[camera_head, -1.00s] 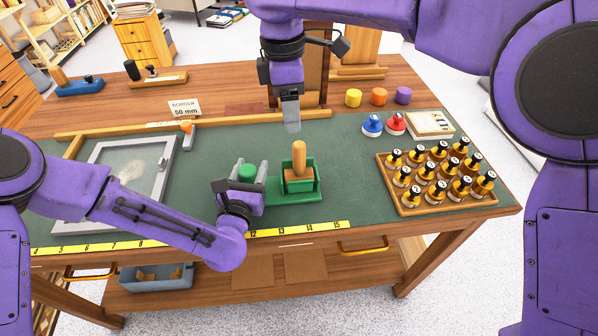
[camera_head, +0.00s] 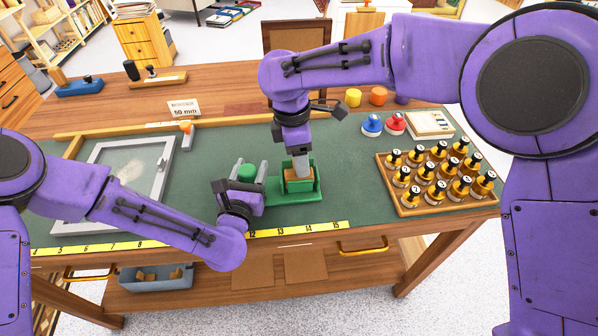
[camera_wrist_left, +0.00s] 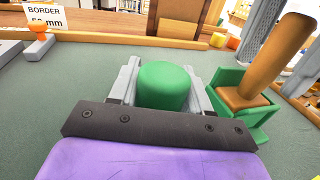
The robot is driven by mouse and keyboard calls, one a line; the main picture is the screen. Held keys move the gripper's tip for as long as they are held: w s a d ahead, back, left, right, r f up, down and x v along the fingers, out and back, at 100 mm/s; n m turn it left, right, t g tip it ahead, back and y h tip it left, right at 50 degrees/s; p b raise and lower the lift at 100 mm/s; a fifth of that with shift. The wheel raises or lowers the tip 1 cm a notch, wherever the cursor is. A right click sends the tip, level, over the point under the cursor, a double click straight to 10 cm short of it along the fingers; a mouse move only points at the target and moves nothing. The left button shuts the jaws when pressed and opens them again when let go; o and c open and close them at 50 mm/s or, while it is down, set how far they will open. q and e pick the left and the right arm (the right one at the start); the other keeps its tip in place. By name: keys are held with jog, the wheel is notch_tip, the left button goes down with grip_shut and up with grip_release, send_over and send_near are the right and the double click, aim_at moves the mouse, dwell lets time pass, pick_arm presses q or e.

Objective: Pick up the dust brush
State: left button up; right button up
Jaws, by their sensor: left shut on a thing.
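The dust brush stands upright in a green holder (camera_head: 312,192); in the left wrist view its wooden handle (camera_wrist_left: 274,58) rises from a brown block. In the head view my right gripper (camera_head: 301,170) hides most of the handle, and part of the brown block shows below. In the left wrist view grey right fingers stand on either side of the handle, seemingly open around it. My left gripper (camera_head: 247,180) is shut on the green knob (camera_head: 247,172) left of the holder's box; the knob also shows in the left wrist view (camera_wrist_left: 163,85). The bristles are hidden.
A screen frame (camera_head: 100,222) lies at the left. A wooden rack (camera_head: 448,206) of several black-topped bottles is at the right. Blue (camera_head: 372,124) and red (camera_head: 396,123) knobbed pieces stand behind it. The green mat between holder and rack is clear.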

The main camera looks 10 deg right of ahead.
grip_shut()
notch_tip(320, 180, up, 10)
jog(key=shift+r, duration=0.1)
dwell(0.5)
pick_arm(q)
jog(key=o, duration=1.4)
jog(key=shift+c, duration=0.2)
